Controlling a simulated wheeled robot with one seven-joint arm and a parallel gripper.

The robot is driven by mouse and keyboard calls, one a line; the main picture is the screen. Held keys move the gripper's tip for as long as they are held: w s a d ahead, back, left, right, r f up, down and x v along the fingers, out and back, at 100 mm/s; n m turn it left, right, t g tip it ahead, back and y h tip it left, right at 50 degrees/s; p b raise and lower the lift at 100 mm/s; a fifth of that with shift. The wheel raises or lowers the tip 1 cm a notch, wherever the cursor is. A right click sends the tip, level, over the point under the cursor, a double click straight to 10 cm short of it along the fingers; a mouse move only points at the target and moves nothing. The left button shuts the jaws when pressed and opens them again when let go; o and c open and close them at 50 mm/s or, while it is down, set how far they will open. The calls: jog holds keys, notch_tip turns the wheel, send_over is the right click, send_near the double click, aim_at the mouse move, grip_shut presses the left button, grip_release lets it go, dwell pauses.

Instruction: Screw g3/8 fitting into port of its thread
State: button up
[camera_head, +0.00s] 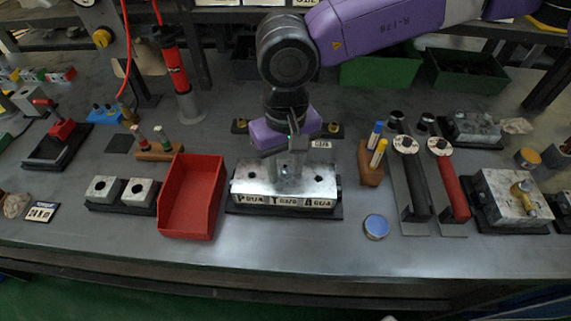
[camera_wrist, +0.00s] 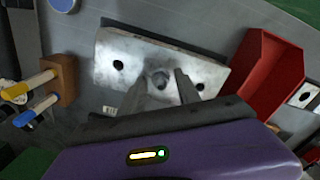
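The valve block (camera_head: 250,183) is a silver metal block on a dark base. Its front labels seem to read P G1/4, T G3/8 and A G1/4. My gripper (camera_head: 291,170) points down over its middle port. In the wrist view, a grey round piece, probably the fitting (camera_wrist: 160,80), fills the middle port, while the two outer ports are dark open holes. My fingers (camera_wrist: 163,78) stand apart on either side of it, with a visible gap. How deep the fitting sits cannot be told.
A red bin (camera_head: 190,200) stands close to the left of the block. A wooden marker holder (camera_head: 370,172) and a blue-topped round tin (camera_head: 376,227) are to the right. A rack with brass pieces (camera_head: 333,128) and a G3/8 tag (camera_head: 321,144) lies behind. The table front is clear.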

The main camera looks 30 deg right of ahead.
dwell(0.7)
grip_shut()
jog(key=m, duration=0.3)
jog(key=shift+a+m, duration=0.1)
jog(key=shift+m, duration=0.3)
jog(key=m, duration=0.4)
jog(key=shift+m, duration=0.3)
jog(key=m, duration=1.3)
jog(key=shift+f, duration=0.1)
